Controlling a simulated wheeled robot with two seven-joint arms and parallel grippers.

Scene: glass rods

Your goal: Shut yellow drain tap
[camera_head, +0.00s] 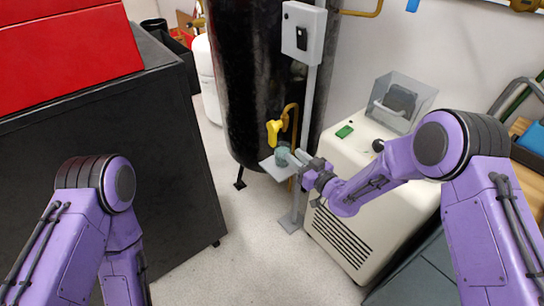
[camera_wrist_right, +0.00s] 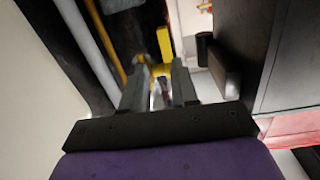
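The yellow drain tap (camera_head: 273,132) is on the lower front of the tall black tank (camera_head: 250,80), beside a curved yellow pipe. Its yellow body shows past my fingertips in the right wrist view (camera_wrist_right: 164,45). My right gripper (camera_head: 293,157) is below and to the right of the tap. Its fingers show apart in the wrist view (camera_wrist_right: 160,68). A small greenish cup (camera_head: 282,152) is at the fingertips, over a small grey plate; whether the fingers touch it is unclear. My left arm is at lower left, its gripper out of frame.
The small grey plate (camera_head: 271,170) is by a grey post (camera_head: 305,115) carrying a white box (camera_head: 303,32). A white machine (camera_head: 350,200) stands right of it, under my right forearm. A dark cabinet (camera_head: 110,150) fills the left. The floor between (camera_head: 225,250) is clear.

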